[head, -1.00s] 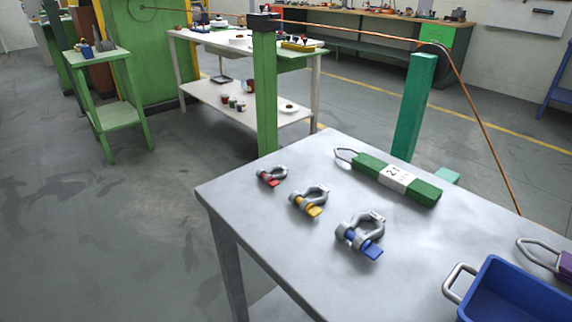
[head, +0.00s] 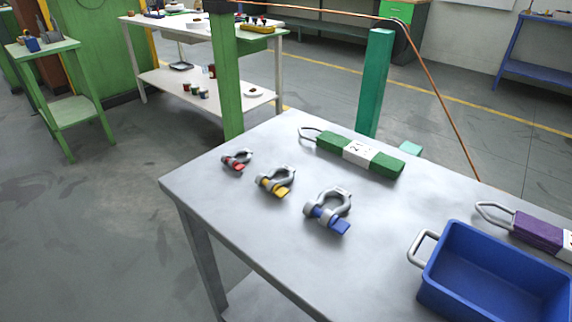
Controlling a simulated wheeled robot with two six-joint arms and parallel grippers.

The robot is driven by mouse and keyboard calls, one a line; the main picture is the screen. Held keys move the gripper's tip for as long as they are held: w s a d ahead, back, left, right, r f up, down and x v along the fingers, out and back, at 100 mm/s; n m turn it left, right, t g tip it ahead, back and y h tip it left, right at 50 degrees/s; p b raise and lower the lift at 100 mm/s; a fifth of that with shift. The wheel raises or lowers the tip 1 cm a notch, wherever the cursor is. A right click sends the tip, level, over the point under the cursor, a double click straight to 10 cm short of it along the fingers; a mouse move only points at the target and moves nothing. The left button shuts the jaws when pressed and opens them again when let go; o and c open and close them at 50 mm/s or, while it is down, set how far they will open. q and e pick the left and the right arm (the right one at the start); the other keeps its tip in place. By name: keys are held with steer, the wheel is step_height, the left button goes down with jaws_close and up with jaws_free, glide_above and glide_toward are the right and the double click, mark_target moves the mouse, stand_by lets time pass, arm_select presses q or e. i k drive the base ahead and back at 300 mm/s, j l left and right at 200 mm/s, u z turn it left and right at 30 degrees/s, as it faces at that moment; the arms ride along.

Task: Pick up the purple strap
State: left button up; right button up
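The purple strap (head: 538,230) lies on the grey table (head: 262,231) at the right edge of the head view, behind the blue bin. It has a grey loop at its left end and a white label at its right. Its right end is cut off by the picture edge, and the bin's rim is close in front of it. Neither of my grippers is in view.
A blue bin (head: 446,258) with grey handles stands at the table's front right. A green strap (head: 388,162) and shackles with red (head: 238,166), yellow (head: 279,190) and blue (head: 340,225) pins lie on the table. Green posts (head: 376,85) stand behind. The table's left front is clear.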

mark_target(557, 241)
steer(key=k+j+z, duration=0.1)
steer(key=z, duration=0.3)
steer(key=k+z, duration=0.5)
steer(key=z, duration=0.25)
steer(key=k+z, duration=0.15)
steer(key=z, duration=0.2)
steer(key=l, duration=0.1)
